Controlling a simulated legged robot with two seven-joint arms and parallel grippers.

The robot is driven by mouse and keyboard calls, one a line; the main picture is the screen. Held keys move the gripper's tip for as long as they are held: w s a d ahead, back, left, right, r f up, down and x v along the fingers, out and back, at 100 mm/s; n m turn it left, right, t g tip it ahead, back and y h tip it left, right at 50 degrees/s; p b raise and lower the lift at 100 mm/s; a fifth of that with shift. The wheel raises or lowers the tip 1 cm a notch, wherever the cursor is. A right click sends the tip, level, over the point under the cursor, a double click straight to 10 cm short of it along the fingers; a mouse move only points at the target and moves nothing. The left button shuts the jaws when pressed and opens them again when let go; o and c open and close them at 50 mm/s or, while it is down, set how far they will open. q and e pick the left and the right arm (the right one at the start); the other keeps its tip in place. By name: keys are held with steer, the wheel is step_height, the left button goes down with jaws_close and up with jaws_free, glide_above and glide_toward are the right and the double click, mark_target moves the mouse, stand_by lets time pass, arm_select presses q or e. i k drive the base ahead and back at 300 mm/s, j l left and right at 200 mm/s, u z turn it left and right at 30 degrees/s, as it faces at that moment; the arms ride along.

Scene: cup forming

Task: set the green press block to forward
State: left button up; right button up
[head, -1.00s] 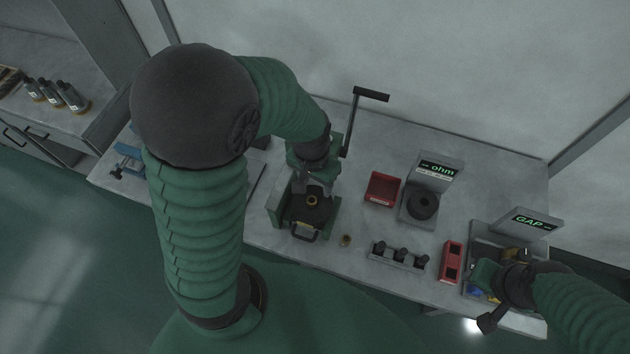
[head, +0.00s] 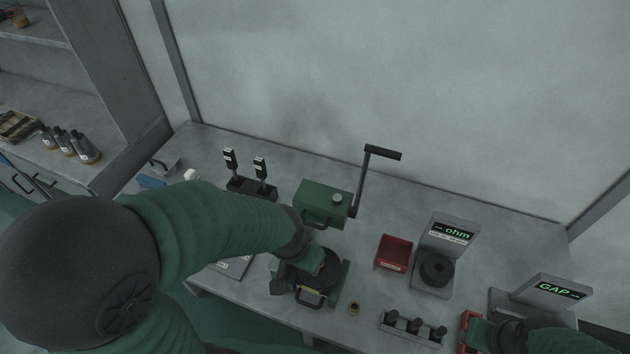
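The green press block (head: 318,203) is a box-like head with a round light knob on top, at the back of the press. A tall black lever (head: 360,180) rises at its right side. In front of it is the dark press base (head: 335,287) with green sides and a yellow-marked handle (head: 309,298). My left gripper (head: 320,264) reaches over this base, in front of the green block; its fingers are mostly hidden. My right gripper (head: 476,336) is at the lower right by a red holder (head: 466,324), its fingers unclear.
Right of the press are a red bin (head: 393,253), an ohm meter (head: 447,240) with a dark round piece, a GAP gauge (head: 553,291) and a rack (head: 412,330). A small brass cup (head: 353,308) stands nearby. A black stand (head: 251,187) is behind my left arm.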

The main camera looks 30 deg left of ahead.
mark_target(312, 200)
steer(key=u, duration=0.85)
